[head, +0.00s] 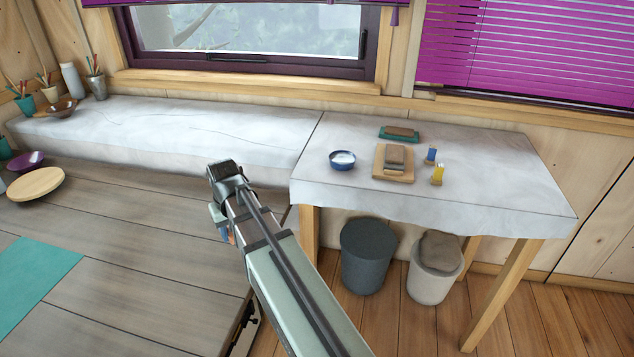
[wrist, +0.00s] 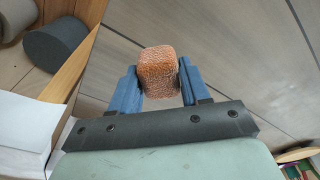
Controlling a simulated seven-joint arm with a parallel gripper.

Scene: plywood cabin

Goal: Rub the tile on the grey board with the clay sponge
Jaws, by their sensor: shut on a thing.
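My gripper (wrist: 158,88) has its two blue fingers closed on the sides of a clay-coloured, rough-textured sponge (wrist: 157,70). In the head view my gripper (head: 222,222) is left of the cloth-covered table, over the wooden floor side, and the sponge is mostly hidden by the arm. A tan board (head: 380,174) on the table bears a grey-brown block-like tile (head: 394,156). Behind it, a teal board (head: 385,137) bears a brown block (head: 401,131). I cannot make out a clearly grey board. The sponge is well apart from both boards.
On the cloth-covered table (head: 500,180) stand a blue bowl with white contents (head: 342,160), a blue bottle (head: 431,154) and a yellow bottle (head: 438,174). The table's right part is clear. A window and purple blinds (head: 530,45) are behind.

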